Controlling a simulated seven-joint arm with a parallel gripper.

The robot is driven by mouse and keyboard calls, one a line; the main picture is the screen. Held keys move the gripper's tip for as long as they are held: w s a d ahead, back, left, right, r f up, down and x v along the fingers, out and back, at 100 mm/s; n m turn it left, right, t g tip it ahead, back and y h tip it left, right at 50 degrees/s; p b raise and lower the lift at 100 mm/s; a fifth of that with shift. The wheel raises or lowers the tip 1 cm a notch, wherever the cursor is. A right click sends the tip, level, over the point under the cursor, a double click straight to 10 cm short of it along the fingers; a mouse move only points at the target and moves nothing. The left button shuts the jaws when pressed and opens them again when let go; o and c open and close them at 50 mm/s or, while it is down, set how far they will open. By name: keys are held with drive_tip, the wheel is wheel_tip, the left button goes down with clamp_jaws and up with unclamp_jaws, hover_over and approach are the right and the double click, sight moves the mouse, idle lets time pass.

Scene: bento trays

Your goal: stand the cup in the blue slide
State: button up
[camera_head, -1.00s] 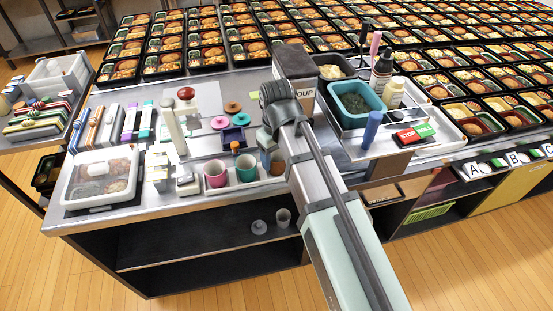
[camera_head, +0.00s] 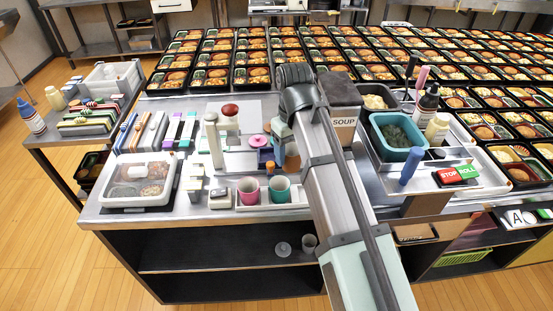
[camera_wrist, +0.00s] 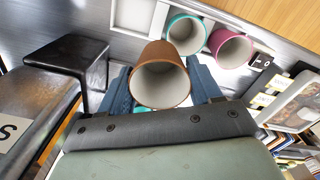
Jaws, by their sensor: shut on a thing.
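The brown cup (camera_wrist: 161,80) is between the blue fingers of my gripper (camera_wrist: 165,75) in the wrist view, its open mouth facing the camera. My gripper is shut on it. In the head view my gripper (camera_head: 279,140) is over the worktop, behind the teal cup, and my arm hides most of the held cup. A dark blue piece (camera_head: 266,157), probably the blue slide, is partly hidden just left of the gripper. Its inside cannot be made out.
A pink cup (camera_head: 248,190) and a teal cup (camera_head: 279,189) stand at the front in a white tray. A lidded container (camera_head: 138,182) sits left.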

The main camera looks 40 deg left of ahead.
drive_tip(key=w+a+r, duration=0.1)
drive_tip(key=w+a, duration=0.2)
drive_tip(key=a, duration=0.3)
drive_tip(key=w+a+r, duration=0.1)
drive_tip(key=w+a, duration=0.1)
drive_tip(key=a, duration=0.5)
drive_tip(key=shift+m, duration=0.4)
drive_tip(key=shift+d+f, duration=0.15)
drive_tip(key=shift+f, duration=2.4)
drive_tip(key=shift+d+f, duration=0.1)
drive_tip(key=shift+f, duration=2.4)
drive_tip(key=shift+f, duration=0.15)
drive_tip(key=o, duration=1)
wheel_tip(320, 180, up, 12)
drive_tip(key=shift+r, duration=0.2)
